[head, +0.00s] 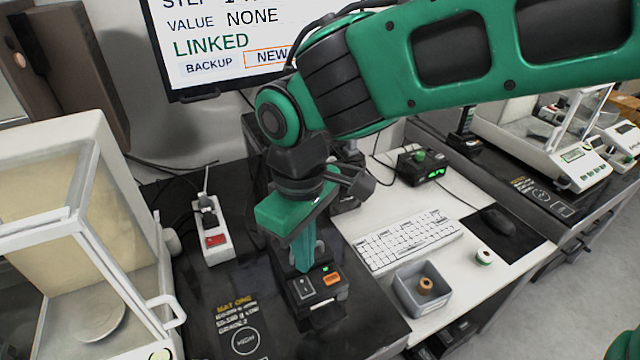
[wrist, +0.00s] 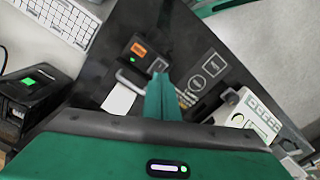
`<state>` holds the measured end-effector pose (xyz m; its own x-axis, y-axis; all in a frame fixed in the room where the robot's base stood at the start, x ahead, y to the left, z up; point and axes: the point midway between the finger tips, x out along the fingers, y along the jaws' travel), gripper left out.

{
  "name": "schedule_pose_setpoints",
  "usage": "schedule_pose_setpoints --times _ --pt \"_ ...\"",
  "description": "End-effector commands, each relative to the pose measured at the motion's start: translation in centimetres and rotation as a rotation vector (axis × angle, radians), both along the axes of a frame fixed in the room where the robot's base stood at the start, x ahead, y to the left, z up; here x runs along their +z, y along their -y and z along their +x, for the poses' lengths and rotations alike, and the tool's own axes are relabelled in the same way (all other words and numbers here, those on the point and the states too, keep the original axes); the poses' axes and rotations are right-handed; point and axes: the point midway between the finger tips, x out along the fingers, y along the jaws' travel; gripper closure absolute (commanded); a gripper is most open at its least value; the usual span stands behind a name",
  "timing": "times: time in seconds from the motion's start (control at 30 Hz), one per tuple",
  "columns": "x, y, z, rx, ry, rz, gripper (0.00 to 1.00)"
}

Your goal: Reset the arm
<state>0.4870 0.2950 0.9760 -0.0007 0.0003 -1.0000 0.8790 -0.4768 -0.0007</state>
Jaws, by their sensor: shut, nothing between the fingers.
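My gripper (head: 304,266) points down at the end of my green arm, with its fingers together and nothing between them. The wrist view shows the closed fingers (wrist: 162,84) over the dark table, near the box with the orange button (wrist: 139,48).
A glass-sided balance (head: 75,235) stands at the left. A monitor (head: 210,45) hangs behind my arm.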

Motion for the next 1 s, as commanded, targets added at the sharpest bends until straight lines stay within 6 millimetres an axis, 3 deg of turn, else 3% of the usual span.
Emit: schedule_pose_setpoints --times 0.13,0.27,0.43,0.6,0.77,1.0 --pt "0.1 0.9 0.7 -0.027 0.002 -0.001 1.0" --pt "0.5 4.5 2.9 -0.132 0.007 -0.003 1.0" --pt "1.2 12.5 6.2 -0.357 0.013 -0.009 1.0" --pt "1.5 20.6 7.5 -0.584 0.017 -0.013 1.0" --pt "1.7 27.9 6.9 -0.796 0.015 -0.016 1.0" --pt "1.4 37.2 3.4 -1.116 0.01 -0.015 1.0"
